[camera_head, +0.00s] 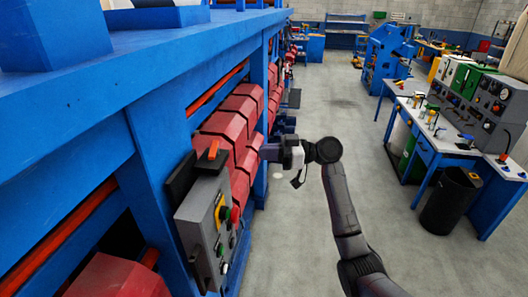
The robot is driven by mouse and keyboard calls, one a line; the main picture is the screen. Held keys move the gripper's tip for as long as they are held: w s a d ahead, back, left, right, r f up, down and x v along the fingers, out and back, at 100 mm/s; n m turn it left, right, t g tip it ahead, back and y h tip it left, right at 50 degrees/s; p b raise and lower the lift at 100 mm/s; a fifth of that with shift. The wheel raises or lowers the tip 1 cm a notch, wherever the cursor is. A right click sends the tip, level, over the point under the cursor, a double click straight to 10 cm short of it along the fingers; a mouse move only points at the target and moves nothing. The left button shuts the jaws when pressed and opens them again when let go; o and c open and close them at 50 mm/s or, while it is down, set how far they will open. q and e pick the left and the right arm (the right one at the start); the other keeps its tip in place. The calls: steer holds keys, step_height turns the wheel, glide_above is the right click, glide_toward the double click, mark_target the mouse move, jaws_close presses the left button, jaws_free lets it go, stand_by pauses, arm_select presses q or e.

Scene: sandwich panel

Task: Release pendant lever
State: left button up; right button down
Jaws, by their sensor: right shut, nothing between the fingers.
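The grey pendant box (192,222) hangs on the side of the blue machine, left of centre. A small orange piece, perhaps the lever (213,149), stands up at the top of the pendant beside a dark bracket (181,179). My right gripper (263,152) is shut and empty, right of the orange piece and above the red button. It points left toward the red rollers; whether it touches them I cannot tell. My left gripper is not in view.
The blue machine frame (140,60) and its red rollers (222,124) fill the left side. Open grey floor (310,105) lies to the right. A workbench (440,150) with equipment and a black bin (450,200) stand at the far right.

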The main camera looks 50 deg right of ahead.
mark_target(214, 154)
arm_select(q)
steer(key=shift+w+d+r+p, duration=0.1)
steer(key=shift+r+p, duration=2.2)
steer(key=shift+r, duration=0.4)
arm_select(e)
steer(key=shift+x, duration=5.6)
